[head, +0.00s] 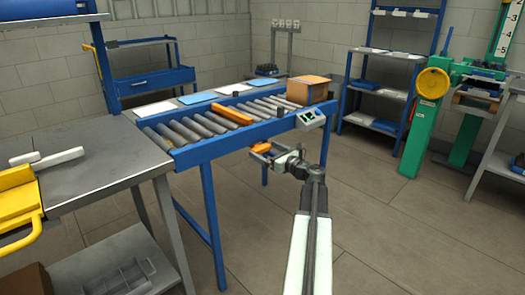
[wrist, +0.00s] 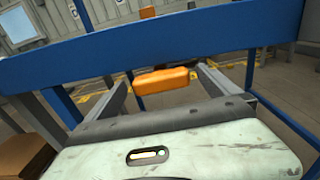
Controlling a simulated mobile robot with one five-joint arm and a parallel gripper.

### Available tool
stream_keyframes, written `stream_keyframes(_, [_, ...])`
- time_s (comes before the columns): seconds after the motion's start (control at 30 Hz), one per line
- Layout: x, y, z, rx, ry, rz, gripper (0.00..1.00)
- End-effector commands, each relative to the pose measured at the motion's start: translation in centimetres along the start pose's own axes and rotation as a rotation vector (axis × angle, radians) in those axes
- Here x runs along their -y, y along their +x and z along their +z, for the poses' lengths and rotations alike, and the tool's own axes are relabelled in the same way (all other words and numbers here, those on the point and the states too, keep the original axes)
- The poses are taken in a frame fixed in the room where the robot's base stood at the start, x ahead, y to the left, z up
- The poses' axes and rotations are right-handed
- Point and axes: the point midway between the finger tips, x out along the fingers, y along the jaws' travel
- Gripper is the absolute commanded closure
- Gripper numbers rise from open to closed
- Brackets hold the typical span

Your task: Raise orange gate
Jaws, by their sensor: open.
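The orange gate shows in the head view as a flat orange bar (head: 232,115) lying low across the rollers of the blue conveyor. An orange handle-like block (head: 258,143) sticks out at the conveyor's near side; its link to the bar cannot be made out. My gripper (head: 262,154) is open beside this block, in front of the blue side rail. In the wrist view the orange block (wrist: 161,80) appears between the two spread fingers of my gripper (wrist: 162,82), with gaps on both sides. Whether the fingers reach around it in depth is unclear.
A cardboard box (head: 310,89) sits at the conveyor's right end, near a small control panel (head: 310,118). A grey workbench (head: 100,160) adjoins at left. The blue rail (wrist: 160,52) crosses above the block in the wrist view. Open floor lies at right.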

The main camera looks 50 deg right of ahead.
Motion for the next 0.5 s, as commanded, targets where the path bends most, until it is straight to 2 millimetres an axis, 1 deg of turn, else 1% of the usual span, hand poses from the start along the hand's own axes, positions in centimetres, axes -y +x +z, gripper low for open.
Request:
stream_keyframes(0.03, [-0.1, -1.4, 0.0, 0.000, 0.000, -0.004, 0.00])
stream_keyframes(0.2, [-0.1, -4.5, 0.0, 0.001, 0.000, -0.002, 0.00])
stream_keyframes(0.33, [0.0, -5.7, 0.0, 0.001, 0.001, -0.002, 0.00])
stream_keyframes(0.5, [0.0, -5.9, 0.0, 0.001, 0.001, 0.000, 0.00])
